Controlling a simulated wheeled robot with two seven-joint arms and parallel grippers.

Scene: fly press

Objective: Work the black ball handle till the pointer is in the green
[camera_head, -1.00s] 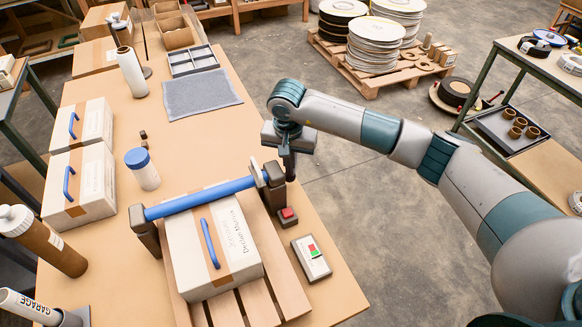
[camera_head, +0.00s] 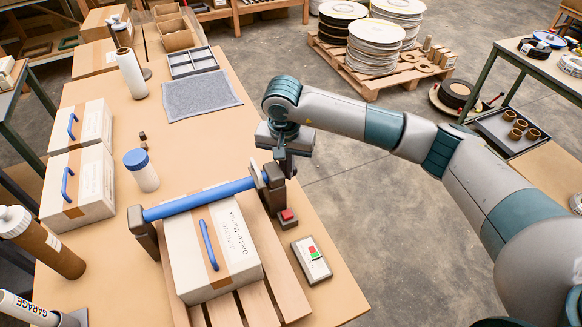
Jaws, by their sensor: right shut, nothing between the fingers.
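A blue roller bar (camera_head: 200,199) lies across a white taped carton (camera_head: 240,255) between two dark end posts. A pale disc (camera_head: 257,174) stands at the bar's far right end. I cannot make out the black ball handle; my right gripper may hide it. My right gripper (camera_head: 287,168) points down at the right post, its fingers shut and empty, close to the disc; whether it touches anything there is unclear. A small white panel (camera_head: 312,260) with a red and a green patch lies right of the carton; no pointer is readable. My left gripper is out of view.
A red button (camera_head: 287,215) sits on a dark block by the right post. Wooden slats (camera_head: 256,303) lie under the carton. A blue-lidded jar (camera_head: 141,170), two handled cartons (camera_head: 90,180) and a grey mat (camera_head: 201,95) lie left and behind.

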